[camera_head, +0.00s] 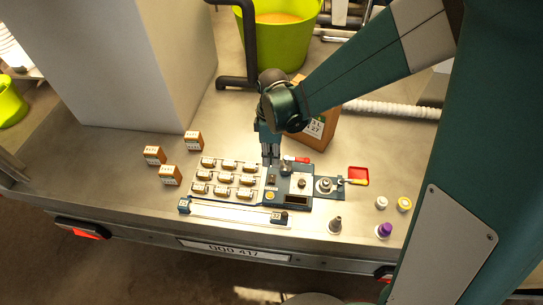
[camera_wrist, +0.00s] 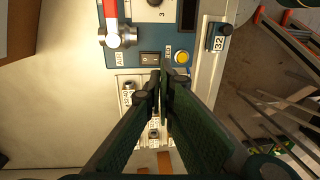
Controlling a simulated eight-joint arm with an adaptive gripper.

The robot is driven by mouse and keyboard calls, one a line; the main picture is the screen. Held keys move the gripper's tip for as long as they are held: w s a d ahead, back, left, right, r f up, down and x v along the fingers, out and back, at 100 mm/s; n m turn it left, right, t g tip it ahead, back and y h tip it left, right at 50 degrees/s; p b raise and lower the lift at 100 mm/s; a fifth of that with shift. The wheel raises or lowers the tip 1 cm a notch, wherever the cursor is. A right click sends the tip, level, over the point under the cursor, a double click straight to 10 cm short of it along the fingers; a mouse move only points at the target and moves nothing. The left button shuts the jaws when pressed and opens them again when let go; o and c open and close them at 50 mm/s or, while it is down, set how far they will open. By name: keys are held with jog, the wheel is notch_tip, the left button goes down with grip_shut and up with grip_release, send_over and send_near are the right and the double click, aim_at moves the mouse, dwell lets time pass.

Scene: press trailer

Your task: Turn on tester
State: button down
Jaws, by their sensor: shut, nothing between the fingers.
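The tester is a blue panel (camera_head: 299,201) on the metal trailer bed, right of a tray of small parts. My gripper (camera_head: 269,163) is shut and empty, pointing down at the panel's left end. In the wrist view its fingertips (camera_wrist: 166,78) appear just below and between switch and button; I cannot tell whether they touch.
The parts tray (camera_head: 227,179) lies left of the tester. Several orange-brown boxes (camera_head: 170,175) stand further left. A carton (camera_head: 318,128) stands behind my gripper. A grey nozzle (camera_head: 335,225) and a purple-topped part (camera_head: 384,230) stand at the front right.

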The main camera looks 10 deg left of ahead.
aim_at(271, 182)
jog(key=f, duration=0.3)
jog(key=f+b, duration=0.1)
jog(key=f, duration=0.2)
jog(key=s+f+b, duration=0.1)
jog(key=f, duration=0.2)
jog(key=shift+f, duration=0.2)
jog(key=shift+s+f, duration=0.1)
jog(key=shift+s+f+t+b, duration=0.2)
jog(key=shift+f+t+b, duration=0.2)
jog(key=shift+b, duration=0.15)
jog(key=shift+w+r, duration=0.2)
jog(key=shift+w, duration=0.05)
jog(key=shift+w+r, duration=0.2)
jog(key=shift+w, duration=0.3)
jog(key=shift+r, duration=0.2)
notch_tip(271, 182, up, 14)
jog(key=s+p, duration=0.1)
jog(key=p, duration=0.3)
jog(key=shift+s+f+p, duration=0.25)
jog(key=shift+s+p, duration=0.05)
jog(key=shift+p, duration=0.05)
